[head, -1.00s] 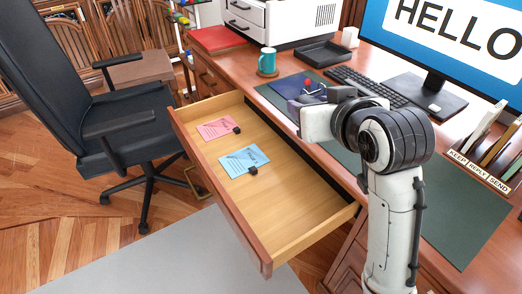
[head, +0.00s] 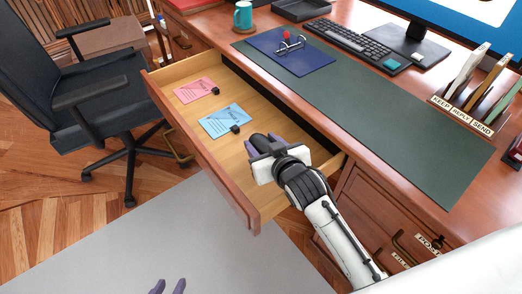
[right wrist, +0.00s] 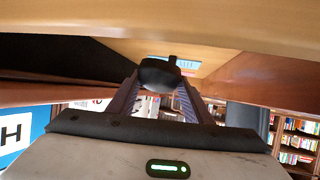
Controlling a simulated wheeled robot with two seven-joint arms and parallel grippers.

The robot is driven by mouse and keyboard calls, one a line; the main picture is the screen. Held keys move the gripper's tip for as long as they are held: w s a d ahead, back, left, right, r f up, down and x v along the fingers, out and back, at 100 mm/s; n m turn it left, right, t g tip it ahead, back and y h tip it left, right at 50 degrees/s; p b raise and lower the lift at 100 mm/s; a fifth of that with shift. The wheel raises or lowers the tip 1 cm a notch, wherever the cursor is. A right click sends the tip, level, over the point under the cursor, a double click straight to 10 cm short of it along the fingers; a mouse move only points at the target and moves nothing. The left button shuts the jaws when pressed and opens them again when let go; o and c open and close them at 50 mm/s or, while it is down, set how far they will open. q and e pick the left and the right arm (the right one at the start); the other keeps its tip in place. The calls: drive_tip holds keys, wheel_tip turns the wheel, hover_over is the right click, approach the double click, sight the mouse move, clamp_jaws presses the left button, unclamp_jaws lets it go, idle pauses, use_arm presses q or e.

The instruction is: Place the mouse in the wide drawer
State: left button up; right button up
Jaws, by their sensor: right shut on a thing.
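The wide drawer (head: 243,199) is pulled out from the desk, with a pale wooden floor. My right gripper (head: 263,147) is over the drawer's near right part, shut on the black mouse (head: 258,140). In the right wrist view the mouse (right wrist: 158,74) sits between the purple fingers, with the drawer's wood close to it. I cannot tell whether the mouse touches the drawer floor.
In the drawer lie a pink card (head: 195,90) and a blue card (head: 222,120), each with a black clip. The desk holds a green mat (head: 400,135), blue folder (head: 300,58), keyboard (head: 345,42), teal mug (head: 243,16) and letter sorter (head: 463,105). A black chair (head: 85,110) stands left.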

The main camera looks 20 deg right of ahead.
sight(262, 152)
wheel_tip(262, 152, down, 4)
drive_tip(key=shift+r+b, duration=0.2)
drive_tip(key=shift+b, duration=0.25)
drive_tip(key=shift+f, duration=0.55)
drive_tip(key=o, duration=0.9)
drive_tip(key=shift+o, duration=1.4)
drive_tip(key=shift+s+f, duration=0.1)
drive_tip(key=shift+f, duration=0.05)
